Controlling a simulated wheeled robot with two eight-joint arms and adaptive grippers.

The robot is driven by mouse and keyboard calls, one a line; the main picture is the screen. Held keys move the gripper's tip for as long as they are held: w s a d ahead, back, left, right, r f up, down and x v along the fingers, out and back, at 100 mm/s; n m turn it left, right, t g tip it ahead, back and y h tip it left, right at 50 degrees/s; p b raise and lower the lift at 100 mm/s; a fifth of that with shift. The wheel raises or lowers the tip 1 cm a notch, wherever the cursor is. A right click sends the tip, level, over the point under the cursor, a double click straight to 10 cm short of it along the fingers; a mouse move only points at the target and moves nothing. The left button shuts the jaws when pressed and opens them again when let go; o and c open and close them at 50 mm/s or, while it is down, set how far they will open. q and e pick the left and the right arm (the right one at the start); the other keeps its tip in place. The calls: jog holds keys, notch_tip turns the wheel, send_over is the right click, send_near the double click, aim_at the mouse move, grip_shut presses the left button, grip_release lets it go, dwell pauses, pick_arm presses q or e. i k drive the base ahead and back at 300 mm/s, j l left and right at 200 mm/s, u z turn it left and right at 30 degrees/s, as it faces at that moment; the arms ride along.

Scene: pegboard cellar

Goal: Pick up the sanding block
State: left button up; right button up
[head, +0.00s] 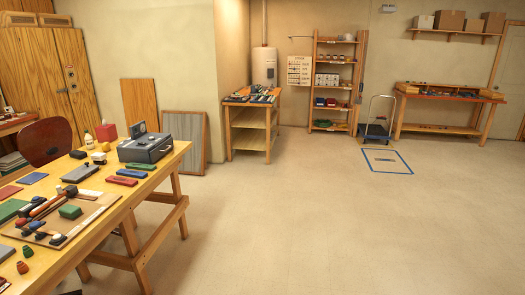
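No thing can be singled out with certainty as the sanding block at this distance. On the wooden workbench (100,213) at the left, a small green block (70,211) lies on a thin board among tools. A larger grey block (80,173) lies farther back on the same bench. Flat red (122,181) and blue (132,173) pieces lie beside each other near the bench's right edge. Neither of my grippers shows in the head view.
A grey metal box (146,147) stands at the bench's far end, with a brown chair (46,141) behind. Another bench (251,121), a shelf rack (335,85), a cart (376,131) and a long workbench (447,95) line the back.

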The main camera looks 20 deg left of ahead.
aim_at(69, 212)
jog(key=i+u, duration=0.25)
jog(key=i, duration=0.25)
jog(key=i+u, duration=0.3)
jog(key=i, duration=0.25)
jog(key=i+l+u, duration=0.25)
jog(key=i, duration=0.25)
jog(key=i+j+u, duration=0.1)
jog(key=u, duration=0.3)
jog(key=i+u, duration=0.3)
jog(key=u, duration=0.15)
jog(key=i+u, duration=0.25)
jog(key=u, duration=0.15)
jog(key=i+l+u, duration=0.15)
jog(key=u, duration=0.25)
